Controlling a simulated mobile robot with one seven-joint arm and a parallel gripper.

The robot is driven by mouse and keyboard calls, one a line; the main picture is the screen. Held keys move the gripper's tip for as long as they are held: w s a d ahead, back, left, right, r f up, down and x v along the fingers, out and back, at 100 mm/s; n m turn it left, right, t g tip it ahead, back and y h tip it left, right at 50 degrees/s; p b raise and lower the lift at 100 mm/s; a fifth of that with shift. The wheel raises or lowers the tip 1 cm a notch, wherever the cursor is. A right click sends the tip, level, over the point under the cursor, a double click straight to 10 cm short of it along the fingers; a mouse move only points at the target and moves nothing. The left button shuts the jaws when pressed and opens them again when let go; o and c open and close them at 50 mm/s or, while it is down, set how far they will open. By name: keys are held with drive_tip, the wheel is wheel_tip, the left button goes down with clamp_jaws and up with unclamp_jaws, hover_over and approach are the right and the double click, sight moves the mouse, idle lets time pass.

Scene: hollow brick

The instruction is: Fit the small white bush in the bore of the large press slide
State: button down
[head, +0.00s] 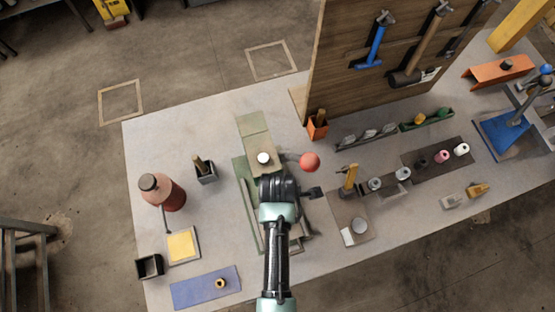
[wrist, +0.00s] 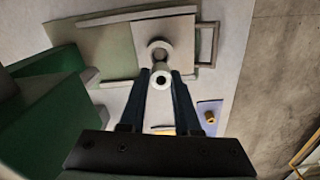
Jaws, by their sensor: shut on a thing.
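In the wrist view my gripper (wrist: 160,82) is shut on the small white bush (wrist: 162,71), a pale ring with a dark centre. Beyond it lies a pale grey plate, apparently the large press slide (wrist: 118,52). Its bore (wrist: 160,48) shows as a grey ring, just above the bush in the picture. The bush overlaps the bore's near edge in view; I cannot tell the height gap. In the head view my gripper (head: 280,188) is over the green press (head: 242,172), and its wrist hides the fingertips, bush and bore.
The green press body (wrist: 45,95) stands close on the left of the wrist view. A red ball (head: 309,161) is beside my gripper. Several bushes stand to the right.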

wheel_tip(320, 180, down, 5)
drive_tip(key=b, duration=0.5)
drive_tip(key=shift+f, duration=0.15)
drive_tip(key=shift+r+p, duration=0.3)
drive_tip(key=shift+p, duration=0.1)
drive_tip(key=shift+f, duration=0.1)
drive_tip(key=shift+w+f, duration=0.1)
drive_tip(key=shift+f, duration=0.2)
drive_tip(key=shift+f+b, duration=0.75)
drive_tip(key=shift+f, duration=0.15)
drive_tip(key=c, duration=0.5)
unclamp_jaws()
drive_tip(key=shift+c, duration=0.2)
wheel_tip(320, 180, up, 13)
drive_tip(key=b, duration=0.1)
drive_tip(key=shift+d, duration=0.15)
